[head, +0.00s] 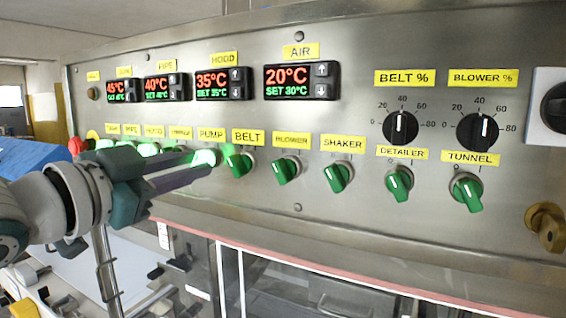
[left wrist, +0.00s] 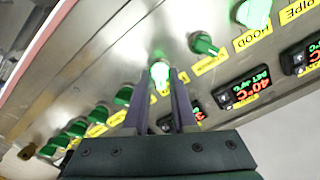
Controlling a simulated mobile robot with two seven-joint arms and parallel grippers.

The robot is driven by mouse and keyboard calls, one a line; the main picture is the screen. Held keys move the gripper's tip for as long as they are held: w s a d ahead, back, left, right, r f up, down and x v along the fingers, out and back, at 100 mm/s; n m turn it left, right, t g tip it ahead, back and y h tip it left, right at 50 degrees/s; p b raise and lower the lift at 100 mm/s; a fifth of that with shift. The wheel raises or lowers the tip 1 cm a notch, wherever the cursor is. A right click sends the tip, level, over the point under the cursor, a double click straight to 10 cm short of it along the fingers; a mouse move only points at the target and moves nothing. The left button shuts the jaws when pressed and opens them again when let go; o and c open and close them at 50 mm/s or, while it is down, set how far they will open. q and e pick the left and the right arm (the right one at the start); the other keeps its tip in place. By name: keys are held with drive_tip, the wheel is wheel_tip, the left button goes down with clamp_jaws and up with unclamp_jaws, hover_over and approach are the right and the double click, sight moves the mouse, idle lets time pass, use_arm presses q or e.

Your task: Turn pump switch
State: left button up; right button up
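The pump switch (head: 205,157) is a green knob, lit bright, below the yellow PUMP label (head: 211,134) on the steel panel. My left gripper (head: 204,166) reaches in from the left with its tips close to this switch. In the left wrist view, the lit switch (left wrist: 160,73) shows between the ends of the two dark fingers (left wrist: 162,80), which stand apart. I see a gap between the fingers; contact with the knob cannot be made out. The exact angle of the knob's handle is unclear. My right gripper is not in view.
Blower (head: 287,169), shaker (head: 338,177), detailer (head: 398,184) and tunnel (head: 466,191) switches follow to the right. Several lit switches (head: 148,149) lie behind my left gripper. Temperature displays (head: 301,82) are above.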

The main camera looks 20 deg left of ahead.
use_arm(q)
drive_tip(key=shift+o, duration=1.4)
drive_tip(key=s+b, duration=0.4)
drive_tip(key=s, duration=0.6)
drive_tip(key=shift+a, duration=0.4)
